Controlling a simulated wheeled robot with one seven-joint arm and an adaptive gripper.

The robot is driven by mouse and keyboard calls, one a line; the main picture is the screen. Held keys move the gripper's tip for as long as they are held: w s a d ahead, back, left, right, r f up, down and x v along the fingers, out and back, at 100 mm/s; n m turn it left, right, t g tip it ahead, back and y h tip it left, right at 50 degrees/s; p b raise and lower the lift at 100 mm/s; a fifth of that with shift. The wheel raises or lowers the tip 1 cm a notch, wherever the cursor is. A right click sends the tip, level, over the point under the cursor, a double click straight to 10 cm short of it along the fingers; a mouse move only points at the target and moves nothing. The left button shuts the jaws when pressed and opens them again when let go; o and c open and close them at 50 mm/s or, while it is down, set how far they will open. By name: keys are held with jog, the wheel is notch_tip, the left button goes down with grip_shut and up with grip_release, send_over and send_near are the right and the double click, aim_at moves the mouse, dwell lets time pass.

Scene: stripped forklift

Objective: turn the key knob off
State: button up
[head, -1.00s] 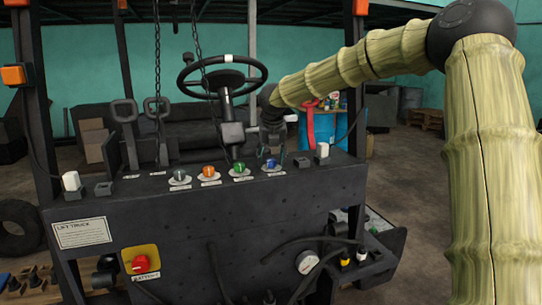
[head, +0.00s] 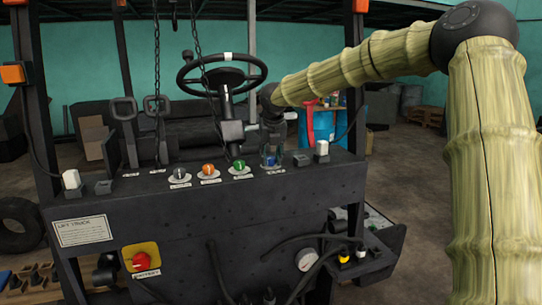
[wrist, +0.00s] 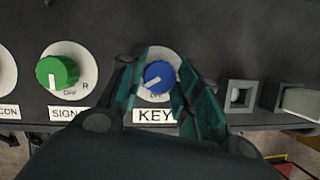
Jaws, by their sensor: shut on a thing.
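The blue key knob (wrist: 158,75) sits on a white round plate above the label KEY in the wrist view. Its white mark points down and to the left. My gripper (wrist: 161,68) has one teal finger on each side of the knob and is shut on it. In the head view, my gripper (head: 270,150) reaches down to the blue knob (head: 269,161) at the right end of the knob row. The fingers partly cover the knob there, and its mark cannot be made out.
A green knob (wrist: 58,71) stands left of the key knob, with an orange knob (head: 208,169) further left. A dark socket-like switch (wrist: 240,94) and a pale rocker switch (wrist: 300,102) lie to the right. The steering wheel (head: 222,75) rises behind the panel.

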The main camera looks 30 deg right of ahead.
jog(key=n+p, duration=0.1)
jog(key=n+y+p, duration=0.1)
jog(key=n, duration=0.1)
jog(key=shift+d+r+t, duration=0.15)
jog(key=shift+t, duration=0.15)
jog(key=n+y+p, duration=0.1)
jog(key=n+p, duration=0.3)
jog(key=shift+y, duration=0.4)
jog(key=n+y+p, duration=0.1)
jog(key=n+p, duration=0.1)
jog(key=n, duration=0.2)
jog(key=shift+d, duration=0.15)
jog(key=shift+n+y, duration=0.3)
jog(key=o, duration=1)
jog(key=shift+f+g, duration=0.2)
jog(key=shift+g, duration=0.2)
jog(key=shift+o, duration=0.2)
jog(key=shift+r, duration=0.1)
jog(key=v, duration=1.1)
jog(key=shift+d+r, duration=0.2)
jog(key=shift+r, duration=0.15)
